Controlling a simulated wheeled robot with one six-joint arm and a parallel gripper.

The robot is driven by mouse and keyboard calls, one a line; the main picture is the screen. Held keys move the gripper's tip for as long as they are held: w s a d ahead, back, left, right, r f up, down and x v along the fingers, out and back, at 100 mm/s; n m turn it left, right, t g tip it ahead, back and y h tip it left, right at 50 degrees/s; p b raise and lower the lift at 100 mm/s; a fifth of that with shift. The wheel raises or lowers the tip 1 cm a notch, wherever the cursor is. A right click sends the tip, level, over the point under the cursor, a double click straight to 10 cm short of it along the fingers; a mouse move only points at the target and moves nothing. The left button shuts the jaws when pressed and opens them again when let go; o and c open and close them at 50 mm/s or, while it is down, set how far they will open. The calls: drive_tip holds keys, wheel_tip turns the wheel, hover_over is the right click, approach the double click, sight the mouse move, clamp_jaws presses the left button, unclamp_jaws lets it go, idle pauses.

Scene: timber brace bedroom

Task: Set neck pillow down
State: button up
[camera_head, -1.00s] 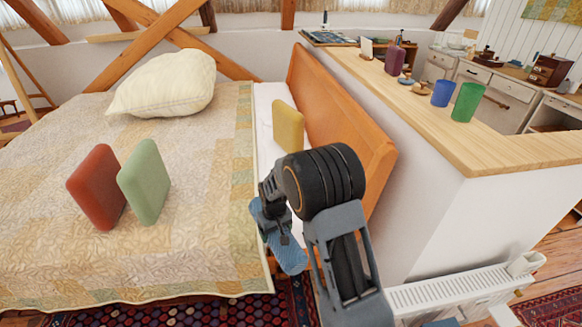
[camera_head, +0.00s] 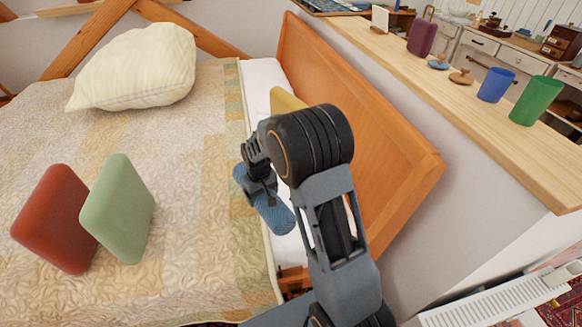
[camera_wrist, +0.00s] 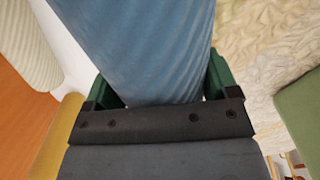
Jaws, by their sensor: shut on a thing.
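The neck pillow (camera_head: 272,213) is a blue, ribbed roll. My gripper (camera_head: 258,184) is shut on it and holds it over the near edge of the bed, close to the headboard. In the wrist view the neck pillow (camera_wrist: 150,45) fills the space between the green fingers of my gripper (camera_wrist: 160,85). I cannot tell whether the pillow touches the bed. My arm hides part of the bed behind it.
A red cushion (camera_head: 55,220) and a green cushion (camera_head: 118,210) stand on the bed (camera_head: 190,240). A yellow cushion (camera_head: 285,103) leans by the wooden headboard (camera_head: 385,170). A cream pillow (camera_head: 135,68) lies at the far side. The bed's middle is clear.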

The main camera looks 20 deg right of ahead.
drive_tip(key=w+d+f, duration=0.1)
drive_tip(key=d+f, duration=0.2)
drive_tip(key=d, duration=0.1)
drive_tip(key=w+d+f, duration=0.2)
drive_tip(key=d, duration=0.2)
drive_tip(key=w+d+f, duration=0.1)
drive_tip(key=d+f, duration=0.2)
drive_tip(key=d, duration=0.1)
drive_tip(key=shift+w+d+f, duration=0.1)
drive_tip(key=shift+w+f, duration=0.05)
drive_tip(key=shift+f, duration=0.2)
drive_tip(key=f, duration=0.3)
drive_tip(key=shift+w+d+f, duration=0.15)
drive_tip(key=shift+d+f, duration=0.05)
drive_tip(key=shift+d, duration=0.2)
drive_tip(key=shift+f, duration=0.35)
drive_tip(key=shift+f, duration=0.15)
drive_tip(key=o, duration=1)
